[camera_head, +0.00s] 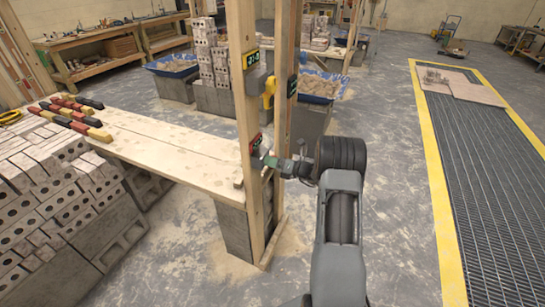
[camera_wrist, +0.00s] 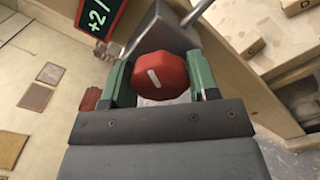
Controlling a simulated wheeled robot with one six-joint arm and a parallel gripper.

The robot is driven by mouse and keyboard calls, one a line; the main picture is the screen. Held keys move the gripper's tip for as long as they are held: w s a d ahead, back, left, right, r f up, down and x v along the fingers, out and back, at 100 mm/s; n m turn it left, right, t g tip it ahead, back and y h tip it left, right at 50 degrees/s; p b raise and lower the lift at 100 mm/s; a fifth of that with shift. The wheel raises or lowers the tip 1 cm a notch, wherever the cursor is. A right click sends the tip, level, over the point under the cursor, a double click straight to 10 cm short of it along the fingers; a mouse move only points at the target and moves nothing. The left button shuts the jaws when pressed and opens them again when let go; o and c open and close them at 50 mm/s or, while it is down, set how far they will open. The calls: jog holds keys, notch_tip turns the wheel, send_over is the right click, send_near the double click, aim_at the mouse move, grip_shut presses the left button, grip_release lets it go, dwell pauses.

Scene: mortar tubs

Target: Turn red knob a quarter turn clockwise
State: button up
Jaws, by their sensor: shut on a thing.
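The red knob (camera_wrist: 160,76) is an eight-sided-looking dial with a short white mark on its face, in the middle of the wrist view. My gripper (camera_wrist: 162,84) has its green-sided fingers on the left and right of the knob and is shut on it. The white mark is slightly tilted from upright in that view. In the head view my gripper (camera_head: 268,161) reaches left to the wooden post; the knob there is too small and hidden to tell apart.
The wooden post frame (camera_head: 245,100) stands beside a plank bench (camera_head: 180,150). Above the knob is a grey metal piece (camera_wrist: 160,32) and a red-framed sign (camera_wrist: 100,14). Stacked bricks (camera_head: 50,190) fill the left. The floor at right is open up to a yellow-edged grating (camera_head: 485,170).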

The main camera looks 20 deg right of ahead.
jog(key=m+p, duration=0.3)
jog(key=m, duration=0.2)
jog(key=shift+r+m+p, duration=0.1)
jog(key=shift+m+p, duration=0.2)
jog(key=shift+p, duration=0.05)
jog(key=m+p, duration=0.2)
jog(key=m, duration=0.3)
jog(key=shift+f+m, duration=0.2)
jog(key=shift+m, duration=0.2)
jog(key=o, duration=0.9)
jog(key=shift+d, duration=0.1)
jog(key=b+v, duration=0.2)
jog(key=v, duration=1.1)
jog(key=shift+s+d, duration=0.2)
jog(key=shift+s, duration=0.2)
